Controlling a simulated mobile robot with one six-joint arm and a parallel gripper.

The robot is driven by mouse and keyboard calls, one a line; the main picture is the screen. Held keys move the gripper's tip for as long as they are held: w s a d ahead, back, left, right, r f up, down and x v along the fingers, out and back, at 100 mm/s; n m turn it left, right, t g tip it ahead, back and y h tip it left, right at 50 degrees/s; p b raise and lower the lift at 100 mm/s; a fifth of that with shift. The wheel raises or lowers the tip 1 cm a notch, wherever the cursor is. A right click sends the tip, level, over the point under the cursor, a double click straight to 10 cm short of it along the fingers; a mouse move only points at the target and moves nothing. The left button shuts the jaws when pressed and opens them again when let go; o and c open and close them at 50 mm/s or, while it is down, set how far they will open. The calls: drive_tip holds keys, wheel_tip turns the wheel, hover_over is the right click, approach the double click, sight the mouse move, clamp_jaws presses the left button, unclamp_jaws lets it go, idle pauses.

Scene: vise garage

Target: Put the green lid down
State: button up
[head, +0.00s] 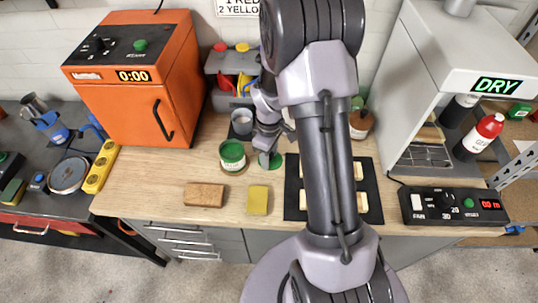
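The green lid (275,160) shows at the fingertips of my gripper (268,149), just right of the green can. My gripper points down and looks shut on the lid; the fingers and wrist hide part of it. I cannot tell how high the lid is above the wooden bench top. The green can (233,160) stands on the bench to the left, with green showing at its top and a pale label on its side.
A brown block (204,195) and a yellow sponge (258,200) lie at the bench front. A black mat (293,203) with pale bars is to the right, partly behind my arm. A grey cup (241,122) and a brown jar (362,124) stand behind. An orange oven (140,80) is at left.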

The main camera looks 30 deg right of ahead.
drive_tip(key=shift+r, duration=0.1)
wheel_tip(320, 180, up, 12)
drive_tip(key=p, duration=0.4)
drive_tip(key=s+a+r+m+t, duration=0.35)
drive_tip(key=a+r, duration=0.45)
drive_tip(key=r, duration=0.5)
drive_tip(key=s+a+r+m+t+y, duration=0.1)
drive_tip(key=s+a+r+m, duration=0.2)
drive_tip(key=s, duration=0.4)
drive_tip(key=s+a+r+m+t, duration=0.1)
drive_tip(key=s+a+r+m, duration=0.3)
drive_tip(key=s+a, duration=0.1)
drive_tip(key=shift+s+a+y, duration=0.2)
drive_tip(key=shift+s+y, duration=0.2)
drive_tip(key=shift+s, duration=0.45)
wheel_tip(320, 180, down, 10)
drive_tip(key=b, duration=1)
drive_tip(key=shift+m+t, duration=0.25)
